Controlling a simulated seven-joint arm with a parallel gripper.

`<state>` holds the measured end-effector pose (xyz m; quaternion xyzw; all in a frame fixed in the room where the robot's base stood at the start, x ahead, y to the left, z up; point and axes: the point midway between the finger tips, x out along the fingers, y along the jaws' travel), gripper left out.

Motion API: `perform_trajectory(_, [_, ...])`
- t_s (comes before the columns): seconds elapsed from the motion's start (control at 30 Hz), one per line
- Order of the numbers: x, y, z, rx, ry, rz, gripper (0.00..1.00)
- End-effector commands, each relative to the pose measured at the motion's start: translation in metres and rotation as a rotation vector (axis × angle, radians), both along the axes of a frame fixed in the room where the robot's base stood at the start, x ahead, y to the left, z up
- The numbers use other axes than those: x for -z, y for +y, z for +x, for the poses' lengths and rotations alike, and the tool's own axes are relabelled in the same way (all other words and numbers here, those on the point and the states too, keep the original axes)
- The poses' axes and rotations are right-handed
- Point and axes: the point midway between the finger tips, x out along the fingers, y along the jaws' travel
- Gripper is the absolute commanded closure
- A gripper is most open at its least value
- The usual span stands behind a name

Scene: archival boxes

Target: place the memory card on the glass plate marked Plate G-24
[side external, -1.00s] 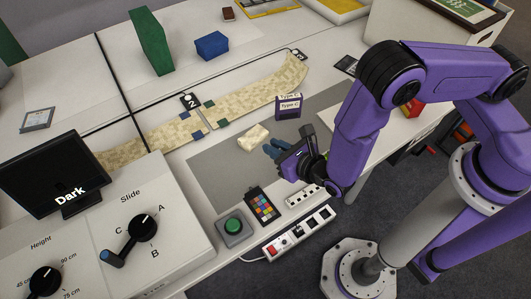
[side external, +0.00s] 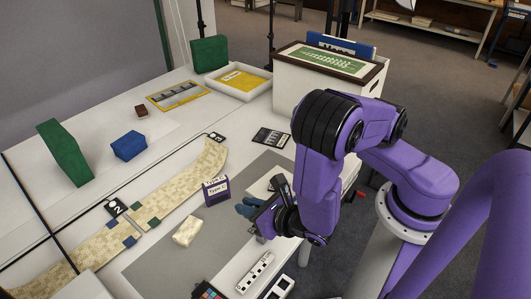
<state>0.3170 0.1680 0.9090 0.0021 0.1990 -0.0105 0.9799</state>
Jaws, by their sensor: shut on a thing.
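My gripper (side external: 246,209) is low over the grey mat (side external: 165,262), right of a cream crumpled cloth-like piece (side external: 187,232) and just below a purple box marked Type C (side external: 217,191). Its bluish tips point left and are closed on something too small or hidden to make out. I cannot pick out the memory card anywhere in view. No label reading Plate G-24 is legible, and I cannot tell which thing is the glass plate. A dark labelled card (side external: 271,138) lies flat on the table beyond the purple box.
A patterned cream strip (side external: 180,195) with markers 2 and 3 crosses the table. A green block (side external: 65,152), a blue block (side external: 129,146), a yellow frame (side external: 178,95) and a white tray (side external: 266,83) stand behind. A power strip (side external: 255,272) lies in front.

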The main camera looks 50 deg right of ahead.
Motion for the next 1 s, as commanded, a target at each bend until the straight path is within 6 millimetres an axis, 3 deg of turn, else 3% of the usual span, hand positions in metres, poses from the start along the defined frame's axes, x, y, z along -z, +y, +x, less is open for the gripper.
perform_trajectory(0.2, [0.001,-0.043,0.051,0.209,0.005,0.002,1.00])
perform_trajectory(0.5, [0.000,-0.119,0.104,0.478,0.008,0.004,1.00])
perform_trajectory(0.8, [-0.002,-0.215,0.136,0.748,0.005,0.005,1.00])
perform_trajectory(1.0, [-0.004,-0.286,0.142,0.926,0.000,0.003,1.00])
